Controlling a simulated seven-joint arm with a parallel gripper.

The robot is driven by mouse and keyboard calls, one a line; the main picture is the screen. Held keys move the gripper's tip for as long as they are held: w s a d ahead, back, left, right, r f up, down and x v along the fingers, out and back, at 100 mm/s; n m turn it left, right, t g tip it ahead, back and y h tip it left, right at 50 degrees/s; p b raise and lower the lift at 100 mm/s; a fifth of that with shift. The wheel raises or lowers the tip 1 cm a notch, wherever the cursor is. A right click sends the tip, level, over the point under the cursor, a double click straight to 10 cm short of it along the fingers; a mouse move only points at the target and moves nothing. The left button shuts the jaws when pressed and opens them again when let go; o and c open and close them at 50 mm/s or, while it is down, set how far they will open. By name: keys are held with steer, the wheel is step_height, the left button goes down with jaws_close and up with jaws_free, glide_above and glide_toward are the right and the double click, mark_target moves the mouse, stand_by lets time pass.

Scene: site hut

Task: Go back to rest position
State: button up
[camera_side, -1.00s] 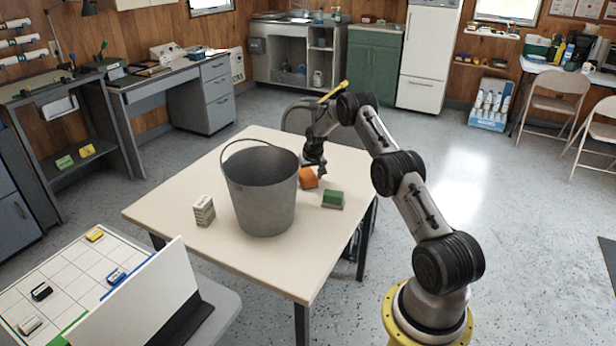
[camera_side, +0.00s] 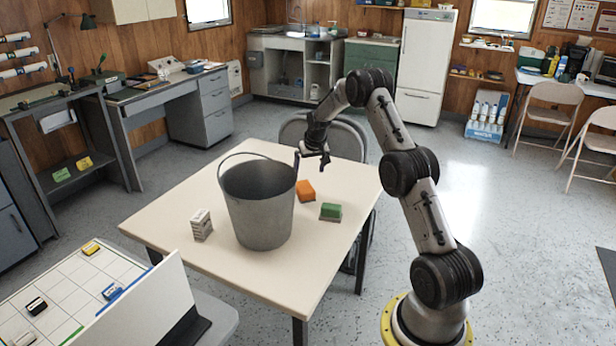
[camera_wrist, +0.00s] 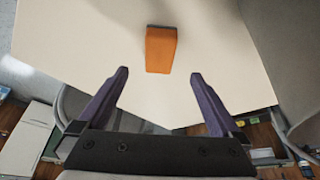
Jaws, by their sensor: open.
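My gripper (camera_side: 311,162) is open and empty, raised above the far part of the table, to the right of the bucket's rim. In the wrist view the two fingers of my gripper (camera_wrist: 160,82) are spread apart with nothing between them. An orange block (camera_side: 305,191) lies on the table (camera_side: 180,213) below my gripper and apart from it. The orange block also shows in the wrist view (camera_wrist: 160,50), beyond the fingertips.
A grey metal bucket (camera_side: 258,215) stands on the table close to my gripper. A green block (camera_side: 330,212) and a white patterned block (camera_side: 201,226) lie on the table. A gridded board (camera_side: 60,285) with small blocks is at the lower left. A folding chair (camera_side: 345,128) stands behind the table.

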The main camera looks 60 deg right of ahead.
steer(key=shift+s+a+r, duration=0.1)
steer(key=shift+r, duration=0.15)
